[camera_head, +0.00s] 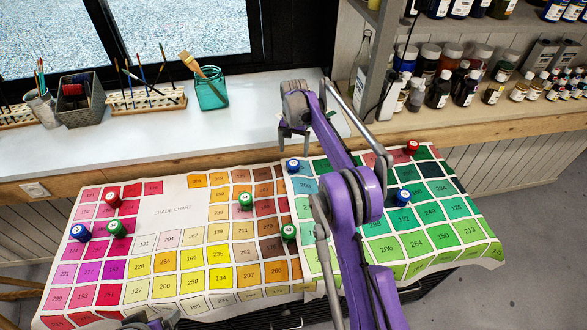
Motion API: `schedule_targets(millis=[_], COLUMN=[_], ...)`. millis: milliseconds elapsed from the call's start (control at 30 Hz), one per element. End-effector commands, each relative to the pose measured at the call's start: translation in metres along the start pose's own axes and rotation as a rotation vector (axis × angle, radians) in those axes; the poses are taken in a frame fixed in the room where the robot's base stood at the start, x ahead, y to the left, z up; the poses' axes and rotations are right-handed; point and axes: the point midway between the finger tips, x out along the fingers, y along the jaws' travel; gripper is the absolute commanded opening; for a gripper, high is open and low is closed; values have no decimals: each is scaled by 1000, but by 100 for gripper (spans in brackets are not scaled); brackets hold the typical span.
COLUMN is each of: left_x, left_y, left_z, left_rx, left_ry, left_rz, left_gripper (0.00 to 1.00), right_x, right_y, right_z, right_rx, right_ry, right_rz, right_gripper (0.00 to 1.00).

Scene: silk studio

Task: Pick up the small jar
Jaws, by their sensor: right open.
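Several small jars with coloured lids stand on the shade chart (175,212); the frame does not show which one is meant. A blue-lidded jar (293,165) stands upright near the chart's back edge. My right gripper (293,147) is open, fingers pointing down, just above and behind this jar in the picture; no contact is clear. Other jars are a green one (246,200), another green one (289,232) beside my right arm, a blue one (403,197) and a red one (412,147). Red (113,201), green (117,229) and blue (80,232) jars stand at left.
A white counter (230,135) runs behind the chart, with a teal brush jar (211,92), a brush rack (147,101) and a grey basket (80,97). Shelves of paint bottles (440,90) stand at back right. My right arm covers part of the chart.

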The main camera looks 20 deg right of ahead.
Motion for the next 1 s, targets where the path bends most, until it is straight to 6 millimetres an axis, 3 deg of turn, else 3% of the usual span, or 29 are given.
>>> schedule_targets(millis=[100,367,600,900,1000], left_x=[2,1,-1,-1,-1], left_y=[0,0,0,0,0], left_z=[2,1,-1,-1,-1], left_rx=[0,0,0,0,0], left_ry=[-1,-1,1,1,1], left_rz=[0,0,0,0,0], left_gripper=[85,85,85,85,85], right_x=[20,40,75,82,82], right_y=[0,0,0,0,0], right_z=[0,1,2,2,2], right_rx=[-1,-1,-2,-2,-2], right_ry=[0,1,1,1,1], right_rz=[0,-1,-1,-1,-1], right_gripper=[92,92,92,92,77])
